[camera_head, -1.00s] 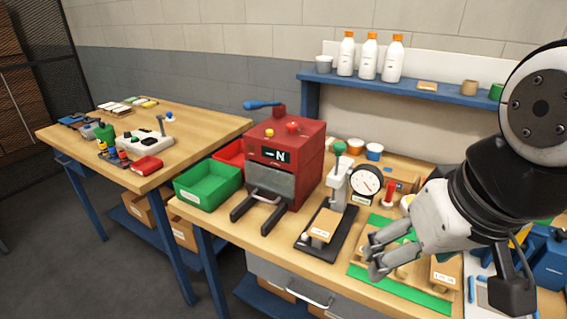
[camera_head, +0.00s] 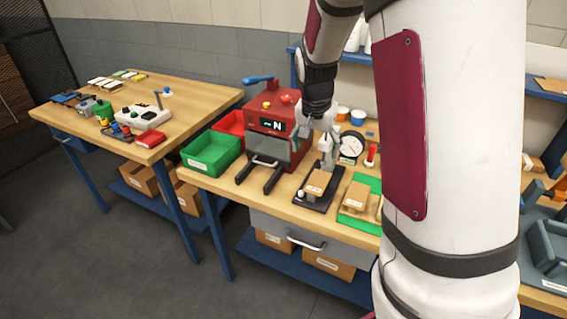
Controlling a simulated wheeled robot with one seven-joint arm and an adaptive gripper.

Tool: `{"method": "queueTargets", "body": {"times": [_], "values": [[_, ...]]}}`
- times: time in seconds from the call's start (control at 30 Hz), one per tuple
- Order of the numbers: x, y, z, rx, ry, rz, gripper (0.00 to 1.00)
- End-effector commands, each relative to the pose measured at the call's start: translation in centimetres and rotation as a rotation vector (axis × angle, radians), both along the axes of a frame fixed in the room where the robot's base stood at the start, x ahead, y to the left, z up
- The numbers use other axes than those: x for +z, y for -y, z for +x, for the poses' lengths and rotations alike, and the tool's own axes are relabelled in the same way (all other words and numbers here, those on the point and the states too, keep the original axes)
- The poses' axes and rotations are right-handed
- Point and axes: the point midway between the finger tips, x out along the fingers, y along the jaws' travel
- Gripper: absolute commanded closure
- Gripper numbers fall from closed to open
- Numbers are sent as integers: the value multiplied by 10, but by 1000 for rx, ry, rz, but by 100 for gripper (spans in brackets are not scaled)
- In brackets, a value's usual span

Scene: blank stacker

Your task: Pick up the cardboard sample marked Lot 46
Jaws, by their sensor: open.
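A cardboard sample (camera_head: 317,183) with a small white label lies on the black-based press stand (camera_head: 300,195). Another labelled cardboard sample (camera_head: 356,195) lies on the green mat (camera_head: 346,219), to its right. The lot numbers are too small to read, so I cannot tell which one is Lot 46. My gripper (camera_head: 318,134) is open and points down near the top of the press stand, above and behind the sample there. It appears empty.
The red machine marked N (camera_head: 273,118) stands close to the left of my gripper. A dial gauge (camera_head: 350,147) stands to the right. A green bin (camera_head: 211,153) and a red bin (camera_head: 231,123) are farther left. The bench's front edge near the bins is clear.

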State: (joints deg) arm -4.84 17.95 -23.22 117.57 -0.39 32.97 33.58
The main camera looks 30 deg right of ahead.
Motion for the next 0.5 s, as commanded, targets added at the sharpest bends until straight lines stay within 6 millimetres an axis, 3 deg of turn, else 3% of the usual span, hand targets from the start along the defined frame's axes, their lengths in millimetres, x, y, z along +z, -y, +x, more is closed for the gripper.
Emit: {"method": "queueTargets", "body": {"times": [0.27,0.5], "values": [[-22,16,8,-44,-6,-23,27],[-65,25,14,-44,-8,-21,27]]}}
